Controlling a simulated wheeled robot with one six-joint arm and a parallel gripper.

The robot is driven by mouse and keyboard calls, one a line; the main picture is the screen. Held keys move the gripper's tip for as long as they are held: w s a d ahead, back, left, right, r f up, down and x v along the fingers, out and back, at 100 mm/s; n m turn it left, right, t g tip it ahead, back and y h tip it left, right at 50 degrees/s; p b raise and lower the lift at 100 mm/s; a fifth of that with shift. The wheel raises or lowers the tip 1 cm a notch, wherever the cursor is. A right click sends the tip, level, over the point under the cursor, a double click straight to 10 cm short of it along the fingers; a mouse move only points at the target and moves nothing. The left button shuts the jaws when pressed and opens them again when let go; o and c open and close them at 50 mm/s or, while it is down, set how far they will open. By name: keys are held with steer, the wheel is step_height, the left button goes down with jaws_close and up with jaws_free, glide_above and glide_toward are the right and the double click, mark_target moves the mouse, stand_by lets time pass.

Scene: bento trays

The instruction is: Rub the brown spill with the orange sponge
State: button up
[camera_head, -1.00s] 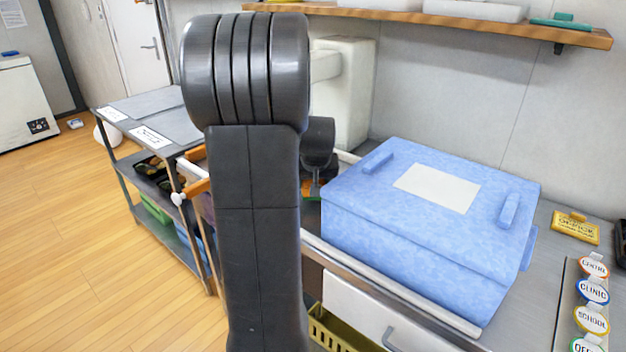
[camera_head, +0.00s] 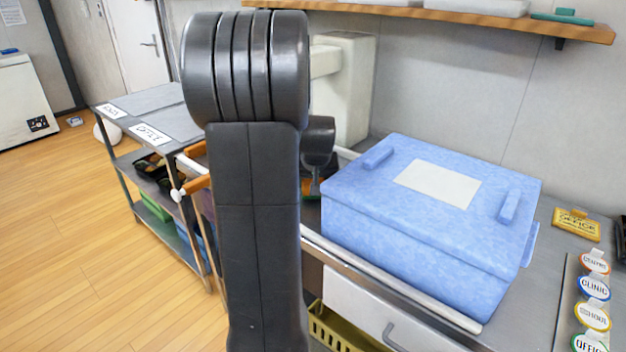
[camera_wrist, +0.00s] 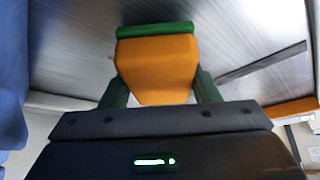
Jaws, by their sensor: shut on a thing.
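My gripper (camera_wrist: 161,92) is shut on the orange sponge (camera_wrist: 158,65) in the wrist view. The sponge has a green strip along its far edge, and the green fingers stand on either side of it. In the head view a small part of the orange sponge (camera_head: 313,187) shows low behind my arm, close to the left side of the blue box. The sponge is over the grey metal counter (camera_wrist: 235,35); I cannot tell whether it touches. No brown spill can be made out in either view; my arm hides part of the counter.
A large blue lidded box (camera_head: 415,235) fills the middle of the counter, right of my gripper. A white appliance (camera_head: 345,95) stands behind. A metal cart (camera_head: 125,150) is at left. Round labelled tags (camera_head: 594,290) lie at right. A wooden shelf (camera_head: 440,20) hangs above.

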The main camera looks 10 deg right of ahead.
steer(key=shift+f+b, duration=0.4)
steer(key=shift+f, duration=0.25)
steer(key=shift+w+d+r+p, duration=0.2)
steer(key=shift+w+d+p, duration=0.3)
steer(key=shift+w+d, duration=0.55)
steer(key=shift+w+d+f+p, duration=0.1)
steer(key=shift+w+d+p, duration=0.1)
steer(key=shift+w+d, duration=0.6)
steer(key=shift+w+d+p, duration=0.2)
steer(key=shift+w+d, duration=0.3)
steer(key=shift+d, duration=0.55)
steer(key=shift+s+a+f, duration=0.15)
steer(key=shift+s+a, duration=0.2)
steer(key=shift+s+a+b, duration=0.45)
steer(key=shift+s+a, duration=0.6)
steer(key=shift+a, duration=0.25)
steer(key=shift+s+a+b, duration=0.4)
steer(key=shift+s+a, duration=0.6)
steer(key=shift+a, duration=0.3)
steer(key=shift+w+a, duration=0.7)
steer(key=shift+w, duration=0.3)
steer(key=shift+w+d+p, duration=0.4)
steer(key=shift+w+d, duration=0.35)
steer(key=shift+d, duration=0.3)
steer(key=shift+w+d+p, duration=0.4)
steer(key=shift+w+d, duration=0.4)
steer(key=shift+d, duration=0.2)
steer(key=shift+w+d+p, duration=0.4)
steer(key=shift+w+d, duration=0.35)
steer(key=shift+d, duration=0.3)
